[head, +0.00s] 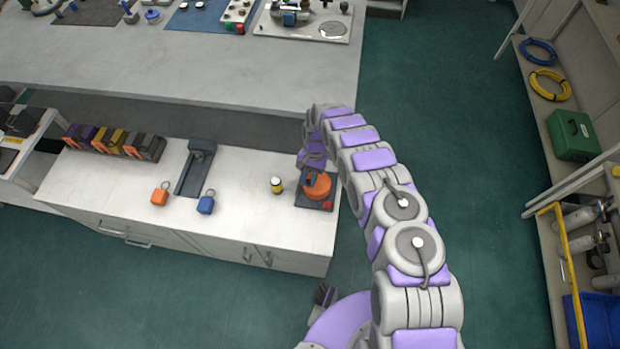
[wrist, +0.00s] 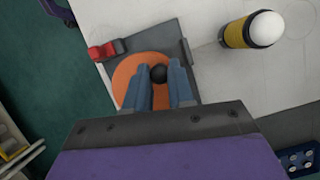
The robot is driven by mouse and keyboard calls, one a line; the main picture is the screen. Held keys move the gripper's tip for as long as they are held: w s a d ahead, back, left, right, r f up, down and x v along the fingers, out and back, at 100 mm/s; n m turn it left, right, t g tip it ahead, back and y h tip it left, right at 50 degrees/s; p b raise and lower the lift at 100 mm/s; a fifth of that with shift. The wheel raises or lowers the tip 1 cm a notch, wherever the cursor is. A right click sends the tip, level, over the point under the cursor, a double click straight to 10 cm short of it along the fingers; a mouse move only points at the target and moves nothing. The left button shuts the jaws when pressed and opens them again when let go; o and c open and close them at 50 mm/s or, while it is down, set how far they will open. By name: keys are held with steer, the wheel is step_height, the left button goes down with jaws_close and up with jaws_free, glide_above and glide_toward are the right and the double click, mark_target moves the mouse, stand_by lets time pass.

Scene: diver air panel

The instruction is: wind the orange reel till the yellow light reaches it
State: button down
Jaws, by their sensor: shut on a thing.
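The orange reel (head: 320,188) sits on a dark base (head: 303,201) at the right end of the white bench. It also shows in the wrist view (wrist: 126,74), partly hidden by my fingers. A small black knob (wrist: 158,73) stands on the reel. My gripper (wrist: 159,80) is over the reel, its two blue-grey fingers shut on the knob from either side. A short yellow-and-black cylinder with a white domed top (head: 277,185), perhaps the yellow light, stands upright left of the base, apart from it. It also shows in the wrist view (wrist: 236,34). I cannot tell whether it is lit.
A red part (wrist: 103,51) is at the base's corner. An orange tag (head: 160,196), a blue tag (head: 206,204) and a dark stand (head: 194,170) are farther left. A row of dark blocks (head: 115,142) stands at the bench's left. The bench front between is clear.

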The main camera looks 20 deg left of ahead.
steer(key=m, duration=0.2)
steer(key=w+m+y+p, duration=0.1)
steer(key=m+y, duration=0.1)
steer(key=m, duration=0.1)
steer(key=shift+w+a+r+m, duration=0.1)
steer(key=shift+w+a+m, duration=0.05)
steer(key=shift+a+m, duration=0.2)
steer(key=shift+w+m+t+y+p, duration=0.3)
steer(key=shift+m+t+y+p, duration=0.1)
steer(key=shift+m, duration=0.65)
steer(key=shift+w+m+t+y+p, duration=0.3)
steer(key=shift+m+y, duration=0.1)
steer(key=shift+m, duration=0.6)
steer(key=shift+a, duration=0.1)
steer(key=c, duration=1)
jaws_free()
steer(key=shift+w+r, duration=0.15)
steer(key=shift+r, duration=0.1)
steer(key=p+v, duration=0.1)
steer(key=v, duration=1.5)
steer(key=shift+r+p, duration=0.2)
steer(key=shift+p, duration=0.15)
